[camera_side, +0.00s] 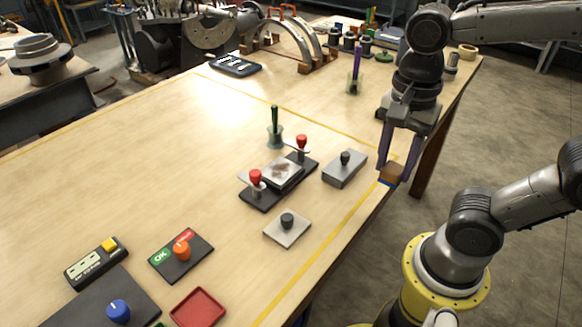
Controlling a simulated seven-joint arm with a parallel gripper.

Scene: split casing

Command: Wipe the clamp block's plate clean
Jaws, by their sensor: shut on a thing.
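The clamp block (261,200) is a dark base near the table's middle, with a red-knobbed clamp at each end. Its light plate (283,174) lies on top and carries a brownish smudge. My gripper (395,160) is at the table's right edge, to the right of the clamp block and apart from it. Its fingers are shut on a small brown block (391,175). I cannot tell whether the brown block touches the table.
A grey block with a black knob (345,169) stands between my gripper and the clamp block. A thin knobbed plate (288,232) lies in front. A green-handled tool (275,122) stands in a holder behind. A red tray (198,308) lies at the front.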

